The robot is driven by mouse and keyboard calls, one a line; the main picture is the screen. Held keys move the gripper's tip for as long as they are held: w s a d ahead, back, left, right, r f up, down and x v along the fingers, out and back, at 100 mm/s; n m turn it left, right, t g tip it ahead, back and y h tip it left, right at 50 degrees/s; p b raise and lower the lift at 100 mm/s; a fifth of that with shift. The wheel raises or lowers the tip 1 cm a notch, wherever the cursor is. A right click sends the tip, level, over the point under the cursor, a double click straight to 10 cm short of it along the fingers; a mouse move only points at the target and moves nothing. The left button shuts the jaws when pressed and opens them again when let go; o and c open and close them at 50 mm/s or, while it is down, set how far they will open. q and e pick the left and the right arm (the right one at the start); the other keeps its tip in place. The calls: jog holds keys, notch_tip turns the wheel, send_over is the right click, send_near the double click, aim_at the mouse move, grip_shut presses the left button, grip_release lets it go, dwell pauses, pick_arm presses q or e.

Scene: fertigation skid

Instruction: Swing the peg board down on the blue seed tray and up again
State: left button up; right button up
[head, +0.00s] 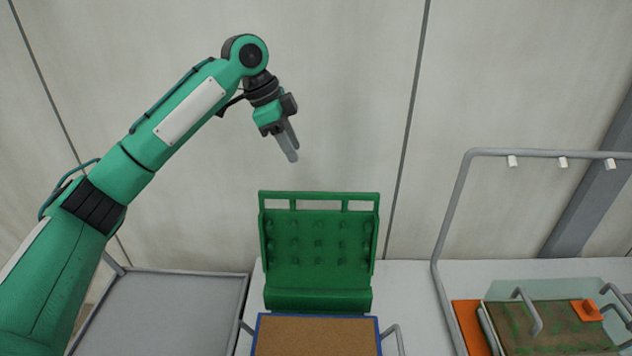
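The green peg board (318,245) stands upright behind the tray, with rows of pegs facing me and a handle bar along its top edge. The blue seed tray (262,336) lies in front of it at the bottom of the head view, filled level with brown soil. Its near part is cut off by the picture edge. My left gripper (289,149) hangs in the air above the board's top bar, apart from it and pointing down. Its fingers overlap from this angle, so their gap does not show. My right gripper is not in view.
A grey tray table (165,312) is at the lower left. At right, a grey pipe frame (455,205) with white nozzles stands over a tray of seedlings (560,326) with an orange block (587,310). Wire handles flank the blue tray. A pale wall is behind.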

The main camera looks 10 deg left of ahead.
aim_at(317, 193)
pick_arm(q)
jog(key=p+x, duration=0.4)
jog(key=x, duration=0.6)
jog(key=shift+w+d+f, duration=0.2)
jog(key=shift+d+f, duration=0.3)
jog(key=shift+f, duration=0.4)
grip_shut()
